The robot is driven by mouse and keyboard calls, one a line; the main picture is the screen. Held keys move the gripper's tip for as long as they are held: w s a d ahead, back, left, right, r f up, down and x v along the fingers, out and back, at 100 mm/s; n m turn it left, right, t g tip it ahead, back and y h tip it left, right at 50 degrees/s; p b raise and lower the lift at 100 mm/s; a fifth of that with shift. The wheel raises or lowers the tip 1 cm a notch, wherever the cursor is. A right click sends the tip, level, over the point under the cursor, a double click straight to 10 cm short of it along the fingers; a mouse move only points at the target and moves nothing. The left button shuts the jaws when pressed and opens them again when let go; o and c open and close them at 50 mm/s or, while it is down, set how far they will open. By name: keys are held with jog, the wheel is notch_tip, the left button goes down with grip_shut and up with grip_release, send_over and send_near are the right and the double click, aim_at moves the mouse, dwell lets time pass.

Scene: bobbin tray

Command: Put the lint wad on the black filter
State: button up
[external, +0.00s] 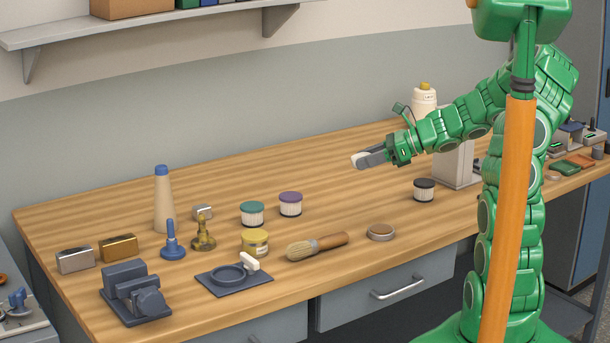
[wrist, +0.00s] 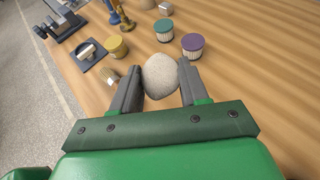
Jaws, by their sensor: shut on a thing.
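My gripper (wrist: 159,88) is shut on a pale, rounded lint wad (wrist: 160,75), held between its two grey fingers. In the external view the lint wad (external: 360,160) shows at the tip of my gripper (external: 372,155), raised above the bench. The black filter (external: 424,189), a white pleated cylinder with a black top, stands upright on the bench, below and to the right of my gripper. The black filter is out of sight in the wrist view.
Bench between purple and black filters is clear.

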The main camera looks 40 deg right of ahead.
jog(key=s+d+r+m+t+h, duration=0.1)
jog(key=s+d+m+t+h, duration=0.2)
jog(key=d, duration=0.6)
jog(key=s+d+r+m+t+h, duration=0.1)
jog(key=s+d+m+h, duration=0.1)
jog(key=s+d, duration=0.6)
send_over(429, 183)
jog(key=s, duration=0.1)
jog(key=f, duration=0.8)
jog(key=shift+a+f, duration=0.3)
jog(key=shift+f, duration=0.05)
jog(key=shift+w+d+f, duration=0.35)
jog(key=shift+w+f, duration=0.2)
jog(key=shift+f, duration=1.6)
jog(key=o, duration=1)
jog(key=shift+f, duration=0.1)
